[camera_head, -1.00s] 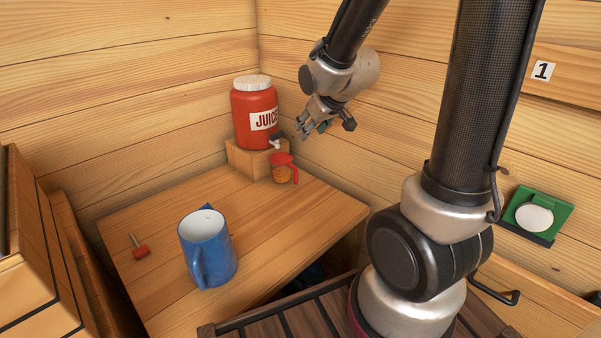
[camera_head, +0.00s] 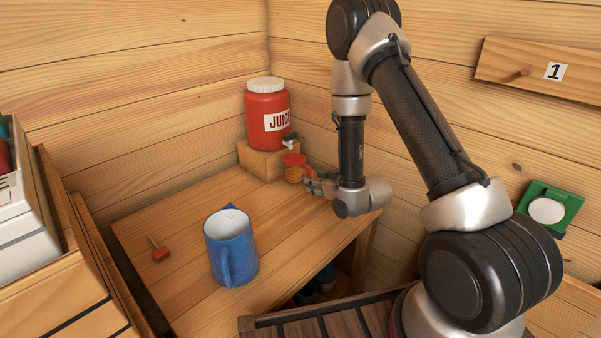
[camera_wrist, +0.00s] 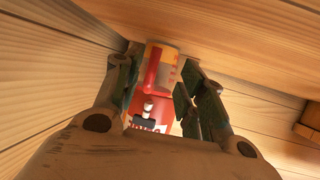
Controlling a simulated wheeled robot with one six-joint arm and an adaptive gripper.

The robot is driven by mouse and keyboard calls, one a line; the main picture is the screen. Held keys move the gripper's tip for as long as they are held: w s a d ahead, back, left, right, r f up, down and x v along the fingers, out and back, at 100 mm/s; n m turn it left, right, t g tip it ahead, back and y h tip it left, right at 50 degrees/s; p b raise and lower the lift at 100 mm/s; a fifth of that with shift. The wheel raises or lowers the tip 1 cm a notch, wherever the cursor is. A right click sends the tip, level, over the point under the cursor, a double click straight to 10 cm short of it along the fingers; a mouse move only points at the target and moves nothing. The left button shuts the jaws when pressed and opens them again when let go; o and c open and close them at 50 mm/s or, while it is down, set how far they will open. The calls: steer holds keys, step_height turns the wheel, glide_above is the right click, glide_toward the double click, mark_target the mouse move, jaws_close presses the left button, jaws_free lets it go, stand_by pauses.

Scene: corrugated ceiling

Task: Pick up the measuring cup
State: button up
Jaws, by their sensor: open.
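The measuring cup (camera_head: 293,174) is a small clear cup with a red rim and red handle and orange markings. It stands on the wooden table in front of the juice dispenser's wooden block. My gripper (camera_head: 316,184) is open, low over the table just right of the cup, with its fingers pointing left at it. In the wrist view the cup (camera_wrist: 160,68) shows between the open fingers of my gripper (camera_wrist: 158,88), its red handle facing the camera. I cannot tell whether the fingers touch it.
The red juice dispenser (camera_head: 266,108) with a spout stands on a wooden block (camera_head: 258,165) behind the cup. A blue mug (camera_head: 231,250) stands nearer on the table (camera_head: 190,205), with a small red-ended item (camera_head: 160,254) to its left. Wooden walls close the back corner.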

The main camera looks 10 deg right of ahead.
mark_target(298, 171)
steer(key=x, duration=0.5)
steer(key=shift+w+d, duration=0.15)
steer(key=shift+w, duration=0.4)
steer(key=shift+c, duration=0.2)
jaws_close()
